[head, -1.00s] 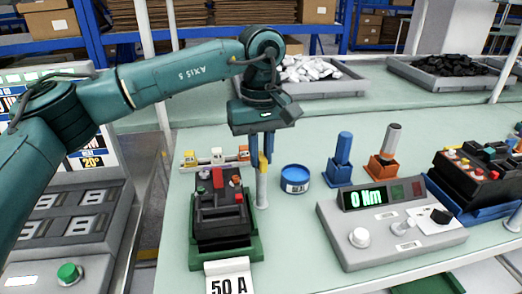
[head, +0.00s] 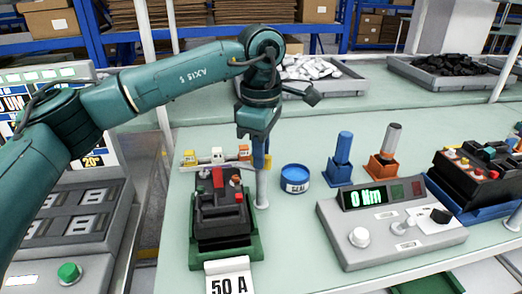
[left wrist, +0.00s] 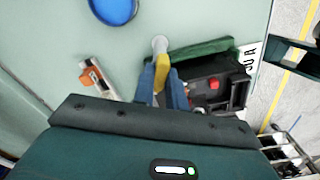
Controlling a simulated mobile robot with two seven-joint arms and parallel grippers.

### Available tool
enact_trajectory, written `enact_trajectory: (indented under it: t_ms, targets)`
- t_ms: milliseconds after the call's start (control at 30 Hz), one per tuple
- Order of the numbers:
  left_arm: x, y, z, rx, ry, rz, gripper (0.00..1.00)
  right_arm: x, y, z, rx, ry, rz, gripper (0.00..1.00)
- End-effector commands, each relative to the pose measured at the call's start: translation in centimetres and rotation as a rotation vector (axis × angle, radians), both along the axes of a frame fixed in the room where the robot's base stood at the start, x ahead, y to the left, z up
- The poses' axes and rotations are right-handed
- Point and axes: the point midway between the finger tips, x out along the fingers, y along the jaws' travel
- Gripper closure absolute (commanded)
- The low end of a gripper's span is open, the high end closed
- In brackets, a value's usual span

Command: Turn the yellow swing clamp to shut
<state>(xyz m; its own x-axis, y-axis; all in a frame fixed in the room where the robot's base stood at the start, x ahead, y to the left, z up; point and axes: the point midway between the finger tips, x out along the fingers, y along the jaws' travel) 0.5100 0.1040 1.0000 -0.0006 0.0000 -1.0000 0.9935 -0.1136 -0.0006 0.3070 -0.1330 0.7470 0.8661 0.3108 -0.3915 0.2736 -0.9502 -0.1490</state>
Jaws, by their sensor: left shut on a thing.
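The yellow swing clamp (left wrist: 162,70) sits at the top of a grey post (head: 262,190) beside the green cradle (head: 254,250). The cradle holds a black breaker (head: 220,215) with a red toggle. My left gripper (head: 260,158) is over the post, its blue fingers pointing down. In the left wrist view the fingers (left wrist: 162,88) are closed on the yellow clamp, which is partly hidden between them. The clamp arm lies next to the breaker's edge; I cannot tell whether it reaches over the breaker. My right gripper is not in view.
A blue seal tin (head: 296,178) stands right of the post. A rail with small coloured blocks (head: 217,156) is behind the breaker. A torque meter console (head: 390,225), blue (head: 341,158) and orange (head: 385,158) tool stands are further right. A 50 A card (head: 228,278) is in front.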

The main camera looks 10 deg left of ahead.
Motion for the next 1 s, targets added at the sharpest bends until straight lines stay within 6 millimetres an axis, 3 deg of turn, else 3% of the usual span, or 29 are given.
enact_trajectory:
  t_ms: [500,1000]
  targets:
    - [0.04,0.0,0.09,-0.001,-0.002,0.406,1.0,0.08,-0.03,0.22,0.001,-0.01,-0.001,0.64]
    - [0.05,0.0,0.11,-0.001,-0.003,0.527,1.0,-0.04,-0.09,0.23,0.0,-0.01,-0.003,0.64]
